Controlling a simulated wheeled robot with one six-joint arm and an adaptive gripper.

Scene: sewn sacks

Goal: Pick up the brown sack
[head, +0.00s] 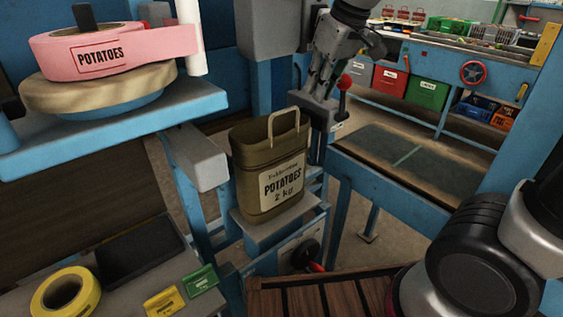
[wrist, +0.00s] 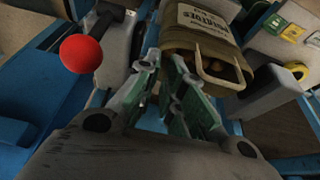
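The brown sack (head: 262,190), labelled POTATOES, stands upright and open-topped on a small grey shelf (head: 275,226) of the blue frame in the head view. Its pale loop handle (head: 284,124) stands up at the rim. In the wrist view the sack (wrist: 195,27) is just past the fingertips, label upside down, with the handle close to the right finger. My gripper (head: 321,80) hangs fingers-down behind and right of the sack's top in the head view. In the wrist view my gripper (wrist: 162,80) has its fingers apart with nothing between them. Whether a finger touches the handle is unclear.
A red-knobbed lever (head: 345,83) on a grey block stands close to my gripper. A grey block (head: 196,157) is left of the sack. A blue shelf (head: 120,130) holds a pink POTATOES roll (head: 115,50). Yellow tape (head: 65,294) lies lower left.

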